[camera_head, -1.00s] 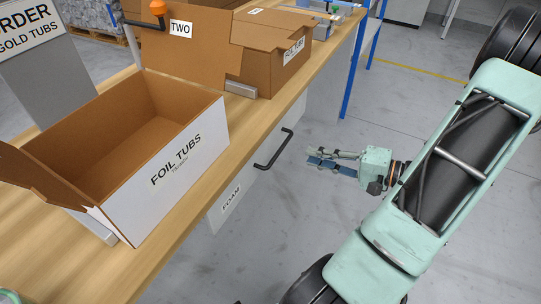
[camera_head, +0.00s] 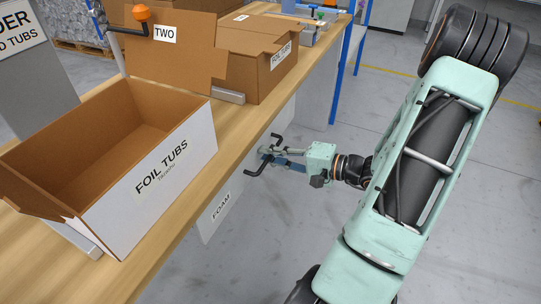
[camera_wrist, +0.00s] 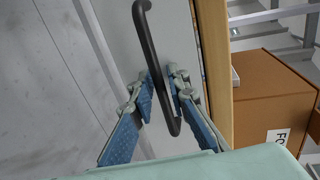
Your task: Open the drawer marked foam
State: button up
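The drawer marked FOAM (camera_head: 212,222) is a pale front under the wooden bench, and it looks closed. Its black bar handle (camera_head: 254,168) stands out from the front; it also shows in the wrist view (camera_wrist: 148,42). The fingers partly hide the middle of the handle in the head view.
A blue post (camera_head: 338,90) stands beyond. The grey floor right of the drawer is clear apart from my arm.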

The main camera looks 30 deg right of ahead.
jog(key=shift+c, duration=0.6)
grip_shut()
jog(key=shift+s+d, duration=0.1)
